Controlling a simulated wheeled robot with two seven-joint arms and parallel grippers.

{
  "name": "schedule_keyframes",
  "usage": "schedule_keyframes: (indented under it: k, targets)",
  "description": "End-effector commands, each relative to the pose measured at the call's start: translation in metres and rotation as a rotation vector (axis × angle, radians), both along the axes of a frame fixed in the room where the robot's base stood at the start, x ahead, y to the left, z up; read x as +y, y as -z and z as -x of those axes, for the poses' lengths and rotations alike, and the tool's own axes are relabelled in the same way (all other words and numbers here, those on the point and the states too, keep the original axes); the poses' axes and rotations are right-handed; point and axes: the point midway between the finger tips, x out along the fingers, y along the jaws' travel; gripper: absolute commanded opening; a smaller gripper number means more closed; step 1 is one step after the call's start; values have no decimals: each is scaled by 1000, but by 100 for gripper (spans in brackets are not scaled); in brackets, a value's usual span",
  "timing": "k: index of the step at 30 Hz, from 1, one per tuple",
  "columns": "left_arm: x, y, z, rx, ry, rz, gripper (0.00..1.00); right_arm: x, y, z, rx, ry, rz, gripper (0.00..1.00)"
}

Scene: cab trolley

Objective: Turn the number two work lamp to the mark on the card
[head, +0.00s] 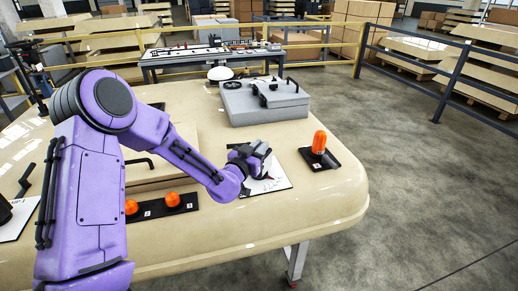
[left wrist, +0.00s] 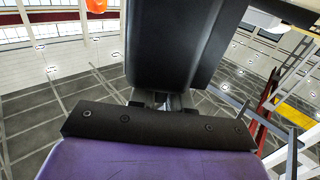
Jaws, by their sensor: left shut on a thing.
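An orange lamp (head: 319,142) stands upright on its own dark plate, which has a small label I cannot read clearly. Two more orange lamps, one here (head: 131,206) and one here (head: 172,199), sit on a dark strip (head: 155,210) with small labels near the table's front edge. A white card (head: 268,184) with dark marks lies between strip and single lamp. My left gripper (head: 262,155) is over the card, left of the single lamp. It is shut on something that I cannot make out. In the left wrist view, orange parts show at the top edge.
The cream table (head: 330,205) has rounded edges. A grey case (head: 265,100) with dark fittings stands at the back. A raised board with a dark handle (head: 140,162) lies behind my forearm. Another white card (head: 15,218) is at the far left.

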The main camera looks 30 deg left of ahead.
Motion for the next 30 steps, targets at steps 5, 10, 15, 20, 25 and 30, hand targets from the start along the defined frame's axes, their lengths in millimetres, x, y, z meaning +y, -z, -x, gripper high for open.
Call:
schedule_keyframes:
  k: [5,10,15,20,25,30]
  targets:
    - [0,0,0,0,1,0,38,0,0,0,0,0,0,0]
    - [0,0,0,0,1,0,38,0,0,0,0,0,0,0]
    - [-1,1,7,-2,3,0,38,0,4,0,0,0,0,0]
    - [-4,3,41,-1,4,-1,38,0,16,0,0,0,0,0]
    - [-8,3,80,-1,3,-1,38,0,26,0,0,0,0,0]
    - [-10,1,101,1,3,-1,38,0,30,0,0,0,0,0]
